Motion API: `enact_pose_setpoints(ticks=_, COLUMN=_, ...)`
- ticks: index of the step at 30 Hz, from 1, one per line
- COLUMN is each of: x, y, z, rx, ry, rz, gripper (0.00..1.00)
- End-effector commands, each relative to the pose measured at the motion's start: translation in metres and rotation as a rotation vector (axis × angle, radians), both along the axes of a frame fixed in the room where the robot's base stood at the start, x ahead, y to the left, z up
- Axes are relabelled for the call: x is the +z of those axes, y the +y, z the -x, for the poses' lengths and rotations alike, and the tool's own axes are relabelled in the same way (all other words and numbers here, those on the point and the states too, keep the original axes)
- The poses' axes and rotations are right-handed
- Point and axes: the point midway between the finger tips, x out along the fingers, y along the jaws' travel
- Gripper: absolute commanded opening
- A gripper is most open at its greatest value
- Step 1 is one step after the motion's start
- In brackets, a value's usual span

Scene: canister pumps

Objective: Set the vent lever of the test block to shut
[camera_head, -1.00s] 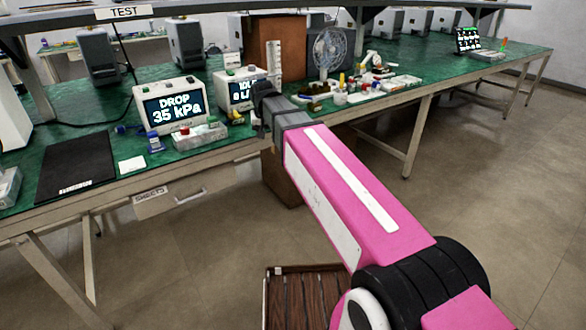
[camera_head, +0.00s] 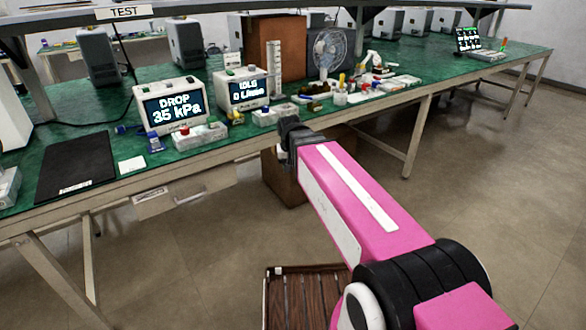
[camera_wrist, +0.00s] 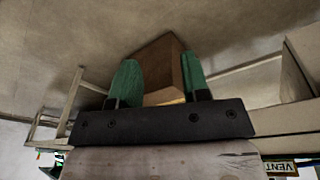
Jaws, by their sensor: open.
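A low grey block with a red knob (camera_head: 200,136) sits on the green bench in front of the "DROP 35 kPa" display. A second low grey block (camera_head: 275,115) sits to its right, in front of the idle display. I cannot tell which is the test block, and no lever position is readable. An upside-down VENT label (camera_wrist: 281,167) shows at the lower right of the wrist view. My gripper (camera_wrist: 160,80) is open and empty, with two green fingers apart. In the head view it is at the bench's front edge, its fingertips hidden.
The DROP display (camera_head: 174,105) and the idle display (camera_head: 241,88) stand on the bench. A brown box (camera_head: 285,180) is below the bench and shows beyond my fingers in the wrist view. A fan (camera_head: 329,52) and small items crowd the bench to the right. The floor at right is clear.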

Motion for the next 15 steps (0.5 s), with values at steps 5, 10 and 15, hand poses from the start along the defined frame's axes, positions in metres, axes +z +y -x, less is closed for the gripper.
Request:
enact_pose_setpoints(ticks=5, x=-0.0044, y=-0.004, z=0.0046, rx=-0.002, ry=0.006, rz=0.001, gripper=0.43)
enact_pose_setpoints(ticks=10, x=-0.0046, y=-0.0042, z=0.0046, rx=-0.003, ry=0.006, rz=0.001, gripper=0.43)
enact_pose_setpoints(ticks=15, x=-0.0061, y=-0.0058, z=0.0052, rx=-0.004, ry=0.008, rz=0.001, gripper=0.13)
